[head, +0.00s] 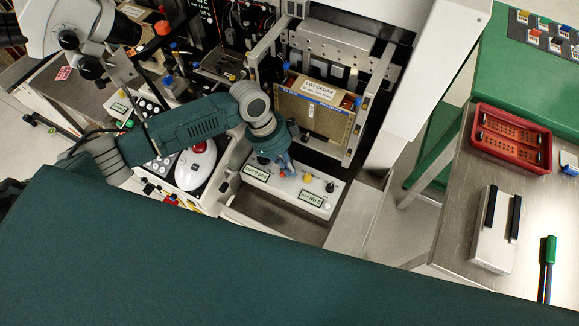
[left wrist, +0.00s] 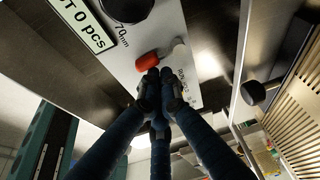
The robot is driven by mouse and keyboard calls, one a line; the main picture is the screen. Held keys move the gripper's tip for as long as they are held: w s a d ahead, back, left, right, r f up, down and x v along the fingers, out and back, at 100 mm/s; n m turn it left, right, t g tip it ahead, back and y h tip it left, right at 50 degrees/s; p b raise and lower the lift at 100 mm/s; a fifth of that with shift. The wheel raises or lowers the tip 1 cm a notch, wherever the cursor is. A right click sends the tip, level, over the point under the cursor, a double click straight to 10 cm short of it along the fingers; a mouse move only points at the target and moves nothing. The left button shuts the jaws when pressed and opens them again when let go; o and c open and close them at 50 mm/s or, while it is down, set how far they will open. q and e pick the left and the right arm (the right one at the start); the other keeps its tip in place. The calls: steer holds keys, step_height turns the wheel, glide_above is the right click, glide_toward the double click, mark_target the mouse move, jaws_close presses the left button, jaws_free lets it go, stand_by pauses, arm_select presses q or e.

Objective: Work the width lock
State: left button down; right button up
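The control panel (head: 290,183) is a pale strip at the front of the machine, with several knobs and two labels. A red lever or knob (left wrist: 147,62) stands on it, beside a large black knob (left wrist: 127,8) marked 70mm; which one is the width lock is not readable. In the head view my left gripper (head: 285,163) points down at the panel. In the left wrist view its dark fingers (left wrist: 158,80) are drawn together, tips at the right end of the red part, touching or nearly so. I cannot see anything between them. My right gripper is not in view.
A box labelled LOT CEDAR (head: 313,90) stands in the machine behind the panel. A white console with a red button (head: 199,147) is left of my left gripper. A steel table on the right holds a red tray (head: 511,138) and a metal block (head: 493,240).

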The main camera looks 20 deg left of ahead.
arm_select(q)
steer(key=shift+w+d, duration=0.35)
steer(key=shift+w, duration=0.3)
steer(key=v, duration=1.2)
steer(key=shift+s+a, duration=0.1)
